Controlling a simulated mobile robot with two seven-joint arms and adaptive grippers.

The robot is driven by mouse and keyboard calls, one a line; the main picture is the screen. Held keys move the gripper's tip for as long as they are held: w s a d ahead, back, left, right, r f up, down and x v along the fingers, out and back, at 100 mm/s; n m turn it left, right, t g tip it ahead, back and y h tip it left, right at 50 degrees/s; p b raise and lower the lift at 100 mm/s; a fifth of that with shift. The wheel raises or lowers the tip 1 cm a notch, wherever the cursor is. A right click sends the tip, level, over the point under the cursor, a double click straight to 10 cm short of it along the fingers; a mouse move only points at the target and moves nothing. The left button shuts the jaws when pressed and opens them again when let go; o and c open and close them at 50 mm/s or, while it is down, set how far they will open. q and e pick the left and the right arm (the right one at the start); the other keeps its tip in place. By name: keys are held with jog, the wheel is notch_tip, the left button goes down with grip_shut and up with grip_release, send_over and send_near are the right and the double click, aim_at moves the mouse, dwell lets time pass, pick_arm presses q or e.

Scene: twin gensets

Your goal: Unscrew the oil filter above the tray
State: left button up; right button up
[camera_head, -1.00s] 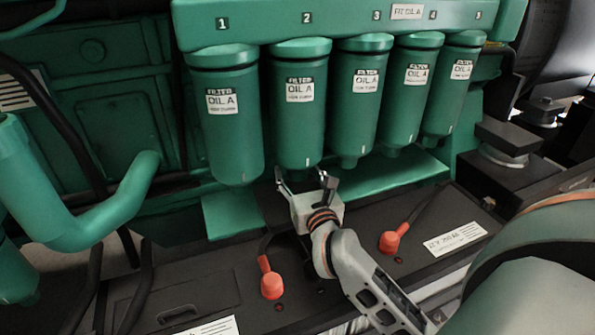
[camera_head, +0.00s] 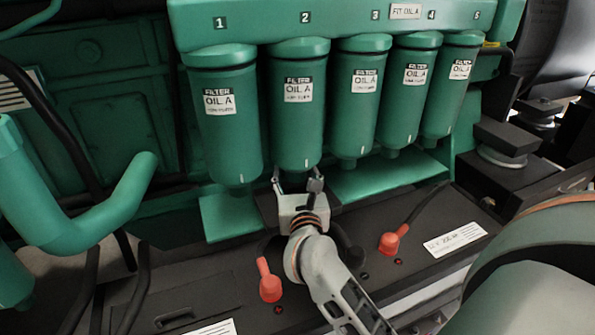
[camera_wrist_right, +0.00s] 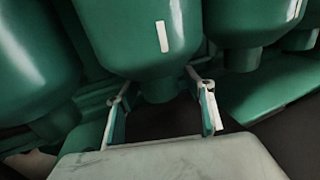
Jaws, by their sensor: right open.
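Filter 2 (camera_head: 297,115), a green canister with an "OIL A" label, hangs second from the left below a numbered green manifold. A dark tray (camera_head: 264,203) shows partly under it, between two green ledges; my gripper hides much of it. My right gripper (camera_head: 297,180) is open just below filter 2, its fingers either side of the bottom end. In the right wrist view, filter 2 (camera_wrist_right: 140,45) has its narrow lower stub between the open fingers (camera_wrist_right: 160,92), with gaps on both sides. My left gripper is not in view.
Filter 1 (camera_head: 224,115) hangs close on the left and filter 3 (camera_head: 357,105) close on the right, with more beyond. A thick green pipe (camera_head: 110,215) is at the left. Red-capped cables (camera_head: 269,287) stand on the dark deck below.

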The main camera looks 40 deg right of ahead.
jog(key=shift+n+t+y+p, duration=0.45)
jog(key=shift+n+t+y, duration=0.45)
jog(key=shift+n+y, duration=1.05)
jog(key=shift+f+n+t+y+b, duration=0.15)
jog(key=shift+n+y, duration=0.4)
jog(key=shift+y, duration=0.65)
jog(key=shift+n+t+y+b, duration=0.2)
jog(key=shift+n+y, duration=0.3)
jog(key=shift+y, duration=0.65)
jog(key=shift+n+y, duration=0.4)
jog(key=shift+y, duration=0.4)
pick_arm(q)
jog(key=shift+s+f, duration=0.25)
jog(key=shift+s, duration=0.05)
pick_arm(e)
jog(key=shift+r+n+y, duration=0.2)
jog(key=shift+n+y, duration=0.2)
jog(key=shift+y, duration=0.3)
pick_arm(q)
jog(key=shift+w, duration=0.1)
pick_arm(e)
jog(key=shift+r, duration=0.1)
